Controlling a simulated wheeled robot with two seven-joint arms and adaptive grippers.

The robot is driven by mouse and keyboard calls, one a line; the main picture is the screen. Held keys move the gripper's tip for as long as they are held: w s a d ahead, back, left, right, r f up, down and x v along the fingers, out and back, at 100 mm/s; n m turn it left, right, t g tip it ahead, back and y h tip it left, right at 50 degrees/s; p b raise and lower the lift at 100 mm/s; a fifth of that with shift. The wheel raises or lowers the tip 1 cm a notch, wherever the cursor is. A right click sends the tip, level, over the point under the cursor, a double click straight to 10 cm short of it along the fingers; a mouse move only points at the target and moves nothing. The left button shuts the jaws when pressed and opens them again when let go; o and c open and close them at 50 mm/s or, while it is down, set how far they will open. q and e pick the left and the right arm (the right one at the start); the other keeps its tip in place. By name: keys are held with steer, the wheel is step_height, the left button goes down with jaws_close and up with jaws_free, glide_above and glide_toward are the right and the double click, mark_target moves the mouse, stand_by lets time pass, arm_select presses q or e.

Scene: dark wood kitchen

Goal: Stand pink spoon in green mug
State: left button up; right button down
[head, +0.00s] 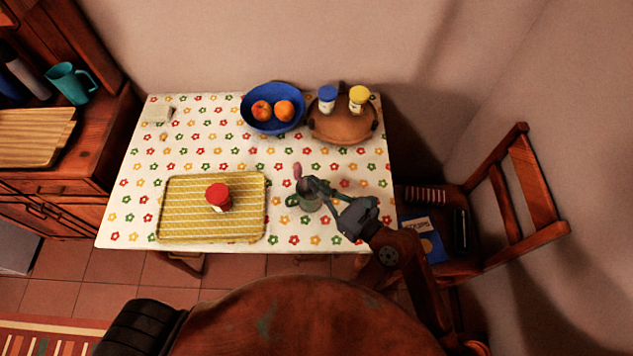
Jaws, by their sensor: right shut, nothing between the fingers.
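The green mug (311,203) stands on the flowered tablecloth, right of the yellow tray. My right gripper partly covers it. The pink spoon (297,171) shows as a small pink end pointing up at the mug's far left side. Its lower part is hidden, and it looks upright at the mug's rim; I cannot fully tell if it is inside. My right gripper (309,186) comes in from the right over the mug, its fingers shut and empty, close to the spoon. My left gripper is not in view.
A yellow tray (180,215) holds a red-lidded jar (218,197). A blue bowl (253,122) with fruit and a round wooden tray (340,128) with two jars stand at the back. A chair (528,190) is at right. The table's left middle is clear.

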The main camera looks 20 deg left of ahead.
steer(key=c, duration=2.7)
jaws_free()
steer(key=shift+c, duration=0.2)
steer(key=o, duration=0.5)
step_height(320, 180, up, 10)
